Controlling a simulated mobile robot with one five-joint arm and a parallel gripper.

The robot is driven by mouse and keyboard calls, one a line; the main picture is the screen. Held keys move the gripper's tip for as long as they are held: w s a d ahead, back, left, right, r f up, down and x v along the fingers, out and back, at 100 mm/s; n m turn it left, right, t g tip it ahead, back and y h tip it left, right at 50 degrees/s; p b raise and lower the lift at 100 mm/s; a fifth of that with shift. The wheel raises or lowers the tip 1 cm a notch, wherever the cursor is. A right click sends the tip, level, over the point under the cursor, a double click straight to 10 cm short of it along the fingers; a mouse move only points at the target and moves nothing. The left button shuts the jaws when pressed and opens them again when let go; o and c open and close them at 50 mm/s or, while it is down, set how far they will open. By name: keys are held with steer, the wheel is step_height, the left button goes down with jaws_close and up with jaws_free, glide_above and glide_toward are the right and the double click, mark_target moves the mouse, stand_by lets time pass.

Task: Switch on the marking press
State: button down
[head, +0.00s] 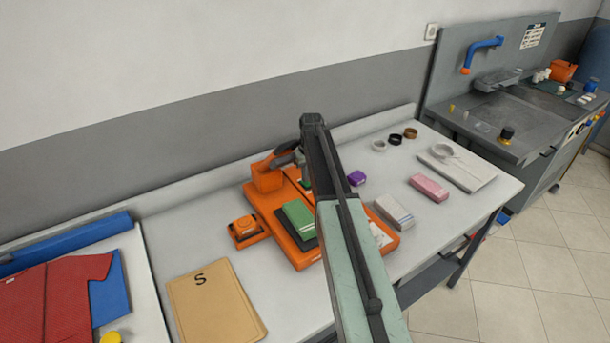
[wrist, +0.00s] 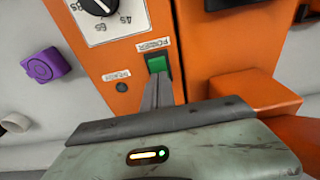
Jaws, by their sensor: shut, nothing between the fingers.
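The orange marking press (head: 267,178) stands on the grey-white table in the head view, partly hidden behind my arm. In the wrist view its orange front panel (wrist: 110,62) fills the middle. A green rocker switch (wrist: 157,64) sits in a dark frame under a label reading POWER. My gripper (wrist: 158,82) is shut and empty, with its fingertips right at the lower edge of the switch. I cannot tell whether they touch it. The small round lamp (wrist: 122,87) beside the switch, under its own label, looks dark. A dial (wrist: 100,8) with seconds marks is above.
An orange block (wrist: 255,88) juts out close to the right of my fingers. A purple object (wrist: 46,65) lies to the left. A green folded cloth (head: 299,218), a pink bundle (head: 429,187) and a tan envelope (head: 215,305) are on the table.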

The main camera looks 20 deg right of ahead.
step_height(320, 180, up, 8)
steer(key=s+p, duration=0.1)
steer(key=p, duration=0.6)
steer(key=shift+p, duration=0.4)
steer(key=shift+d+f, duration=0.1)
steer(key=shift+f, duration=0.05)
